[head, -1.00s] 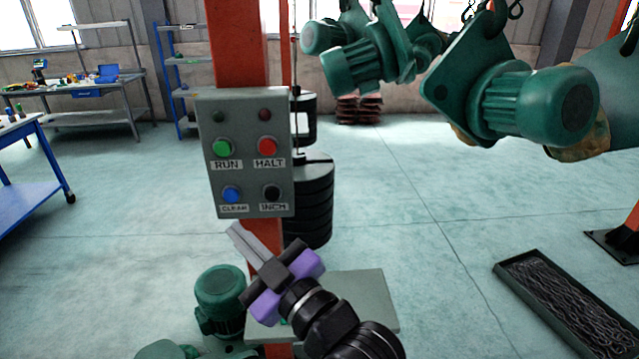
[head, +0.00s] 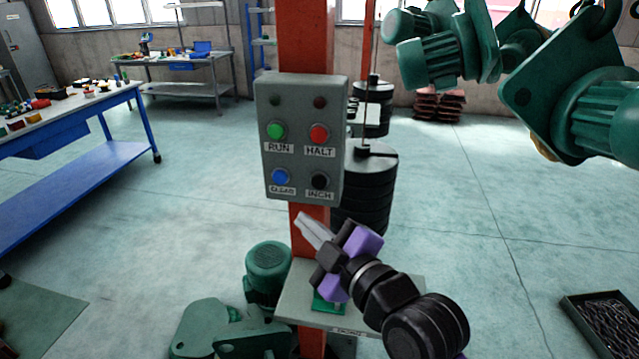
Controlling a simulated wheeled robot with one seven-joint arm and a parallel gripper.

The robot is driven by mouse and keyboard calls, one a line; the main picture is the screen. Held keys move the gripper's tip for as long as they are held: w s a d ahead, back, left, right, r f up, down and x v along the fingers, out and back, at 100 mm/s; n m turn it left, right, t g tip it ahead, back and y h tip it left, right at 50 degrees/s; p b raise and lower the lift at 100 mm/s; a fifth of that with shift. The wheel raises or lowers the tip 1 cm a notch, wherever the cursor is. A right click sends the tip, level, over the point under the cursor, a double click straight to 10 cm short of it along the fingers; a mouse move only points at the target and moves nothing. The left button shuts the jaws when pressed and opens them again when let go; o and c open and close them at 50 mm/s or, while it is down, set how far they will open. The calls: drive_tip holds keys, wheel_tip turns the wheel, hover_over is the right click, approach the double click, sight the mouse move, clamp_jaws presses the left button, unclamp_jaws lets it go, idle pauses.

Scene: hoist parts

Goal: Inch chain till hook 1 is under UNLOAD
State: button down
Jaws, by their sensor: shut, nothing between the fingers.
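A grey control box (head: 302,184) is mounted on an orange post (head: 305,40). It has a green RUN button (head: 276,131), a red HALT button (head: 319,133), a blue CLEAR button (head: 280,177) and a black INCH button (head: 320,180). Two small lamps above the buttons look dark. My gripper (head: 303,222) is shut and empty, just below the box in the picture, with its fingertips pointing up and left. It appears apart from the buttons. Green hoist motors (head: 440,62) hang at the upper right, one larger and nearer (head: 580,95). No hook number or UNLOAD sign is visible.
Stacked black weights (head: 370,185) stand behind the post. A plate (head: 400,292) and a green motor (head: 268,272) are low by the post. A chain tray (head: 610,322) lies at lower right. A blue bench (head: 75,180) is at left. Open floor lies between.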

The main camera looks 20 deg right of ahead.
sight(319, 182)
drive_tip(key=shift+w+d+b, duration=0.3)
drive_tip(key=shift+w+d, duration=0.55)
drive_tip(key=shift+w, duration=0.35)
drive_tip(key=shift+w+d+b, duration=0.3)
drive_tip(key=shift+w+d, duration=0.55)
drive_tip(key=shift+w, duration=0.3)
drive_tip(key=shift+w+d+b, duration=0.3)
drive_tip(key=shift+w+d, duration=0.55)
drive_tip(key=shift+w, duration=0.35)
drive_tip(key=shift+w, duration=0.1)
drive_tip(key=shift+w+d, duration=0.25)
